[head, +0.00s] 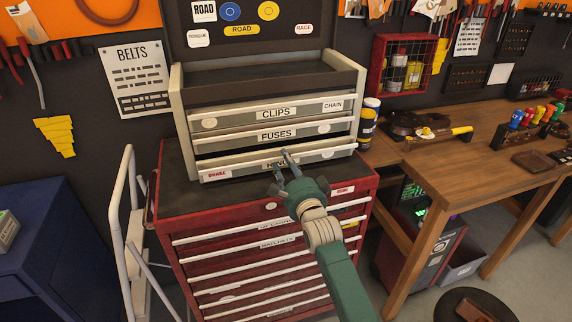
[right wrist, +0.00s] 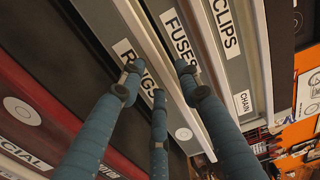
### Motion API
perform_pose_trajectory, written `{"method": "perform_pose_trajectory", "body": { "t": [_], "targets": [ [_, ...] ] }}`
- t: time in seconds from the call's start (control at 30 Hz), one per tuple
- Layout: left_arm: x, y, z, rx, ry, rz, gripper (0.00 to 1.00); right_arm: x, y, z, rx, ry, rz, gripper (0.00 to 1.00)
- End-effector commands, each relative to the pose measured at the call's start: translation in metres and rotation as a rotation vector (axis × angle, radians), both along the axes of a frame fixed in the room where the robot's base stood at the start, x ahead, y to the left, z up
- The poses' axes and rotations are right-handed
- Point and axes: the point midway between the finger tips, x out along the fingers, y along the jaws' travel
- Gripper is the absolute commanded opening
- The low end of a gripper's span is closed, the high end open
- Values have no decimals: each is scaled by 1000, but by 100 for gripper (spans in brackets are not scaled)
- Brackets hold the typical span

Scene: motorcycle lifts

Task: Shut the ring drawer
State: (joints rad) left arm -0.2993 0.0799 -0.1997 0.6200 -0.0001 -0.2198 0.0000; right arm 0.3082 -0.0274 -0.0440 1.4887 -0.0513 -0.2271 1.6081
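The ring drawer (head: 225,172) is the lowest drawer of the grey toolbox on the red cabinet. Its label is mostly covered by my gripper in the head view, but the right wrist view shows "RINGS" on its front (right wrist: 126,52). A dark gap shows above its front edge, and it seems to stand out a little. My right gripper (head: 282,160) is in front of the drawer's middle. Its three fingers are spread and empty, with the tips (right wrist: 158,82) close to the drawer front; I cannot tell whether they touch. My left gripper is not in view.
The fuses drawer (head: 300,131) and clips drawer (head: 240,117) are above it. The red cabinet (head: 260,240) stands below. A white step ladder (head: 132,220) is on the left; cans (head: 368,122) and a wooden workbench (head: 460,160) are on the right.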

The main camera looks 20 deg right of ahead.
Motion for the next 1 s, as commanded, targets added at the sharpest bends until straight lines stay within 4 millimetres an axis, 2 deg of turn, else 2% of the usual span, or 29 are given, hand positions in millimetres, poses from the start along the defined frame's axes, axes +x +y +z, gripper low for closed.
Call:
{"method": "perform_pose_trajectory", "body": {
  "t": [0.03, 0.13, 0.37, 0.53, 0.7, 1.0],
  "targets": [
    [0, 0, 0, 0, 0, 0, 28, 0, 0, 0, 0, 0, 0, 19],
    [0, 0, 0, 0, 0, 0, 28, 0, 0, 0, 0, 0, 0, 0],
    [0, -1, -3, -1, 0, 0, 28, 3, 0, -1, 0, 0, -1, 0],
    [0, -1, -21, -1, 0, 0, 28, 28, 0, -4, 1, -3, -2, 0],
    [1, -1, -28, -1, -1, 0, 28, 45, 1, -1, 1, -2, -1, 0],
    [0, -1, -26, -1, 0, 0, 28, 46, 1, 2, 0, -3, -1, 0]
  ]
}}
